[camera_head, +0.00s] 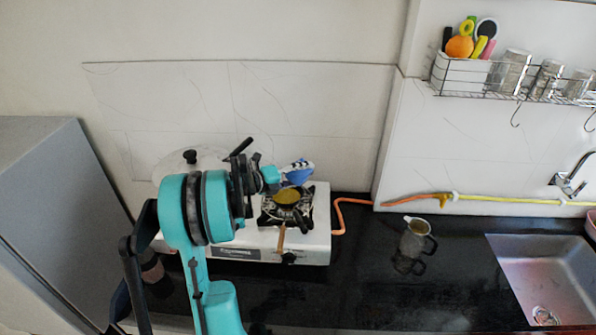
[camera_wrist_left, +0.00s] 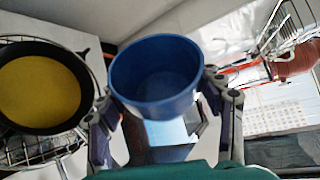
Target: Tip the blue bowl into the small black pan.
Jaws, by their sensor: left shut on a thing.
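The blue bowl (camera_head: 300,175) is held up behind the pan in the head view, and it looks tilted. In the left wrist view the blue bowl (camera_wrist_left: 155,98) sits between the two fingers of my left gripper (camera_wrist_left: 163,106), which is shut on it. I see a plain blue inside there, with no clear contents. The small black pan (camera_wrist_left: 84,62) is to the left of the bowl and apart from it in that view, with a yellow layer in it. In the head view the pan (camera_head: 287,205) stands on the stove, its handle toward the front. My right gripper is not in view.
The white stove (camera_head: 316,232) stands on the black counter (camera_head: 360,290), with an orange hose (camera_head: 341,212) at its right. A jug (camera_head: 417,238) and a sink (camera_head: 545,275) are further right. A wire rack (camera_head: 480,80) hangs on the wall. Counter right of the stove is mostly clear.

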